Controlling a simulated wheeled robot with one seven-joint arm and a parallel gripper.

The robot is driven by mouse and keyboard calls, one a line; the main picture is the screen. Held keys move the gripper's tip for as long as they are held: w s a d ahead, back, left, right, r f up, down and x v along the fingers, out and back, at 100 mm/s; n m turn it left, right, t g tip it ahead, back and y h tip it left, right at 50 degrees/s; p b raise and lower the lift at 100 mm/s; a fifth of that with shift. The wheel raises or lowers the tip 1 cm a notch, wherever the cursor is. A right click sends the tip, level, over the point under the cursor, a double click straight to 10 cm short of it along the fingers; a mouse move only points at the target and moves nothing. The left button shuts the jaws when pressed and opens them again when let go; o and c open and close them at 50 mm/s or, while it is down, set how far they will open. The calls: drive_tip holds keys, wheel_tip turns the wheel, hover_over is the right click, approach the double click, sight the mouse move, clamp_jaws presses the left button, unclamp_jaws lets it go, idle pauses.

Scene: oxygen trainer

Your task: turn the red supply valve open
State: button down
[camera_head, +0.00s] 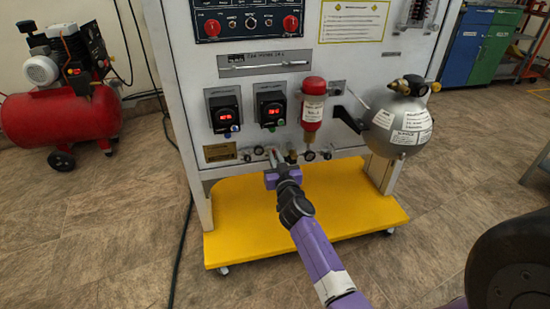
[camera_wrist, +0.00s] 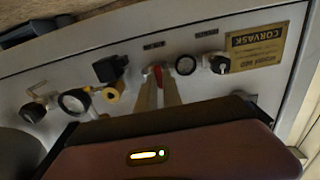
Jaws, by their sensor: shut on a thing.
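The red supply valve (camera_wrist: 156,72) is on the panel's lower front, in the middle of the wrist view. Only a small part of its red handle shows, between the tips of my gripper's fingers. My gripper (camera_wrist: 158,84) is shut on it, with the two pale fingers reaching toward the panel. In the head view my gripper (camera_head: 272,158) is at the lower front of the white panel (camera_head: 181,90), above the yellow base. The fingers hide much of the valve, and its turn angle cannot be told.
Black knobs (camera_wrist: 107,69), a brass fitting (camera_wrist: 113,93) and round gauges (camera_wrist: 185,65) flank the valve closely. A yellow base (camera_head: 235,245) juts out below the panel. A grey sphere tank (camera_head: 398,125) and a red cylinder (camera_head: 313,108) are to the right. Floor in front is open.

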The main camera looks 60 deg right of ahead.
drive_tip(key=shift+n, duration=0.5)
drive_tip(key=shift+w+a+f+n, duration=0.1)
drive_tip(key=shift+n, duration=4.1)
drive_tip(key=shift+w+a+f+n, duration=0.1)
drive_tip(key=shift+n, duration=4.4)
drive_tip(key=c, duration=1.5)
unclamp_jaws()
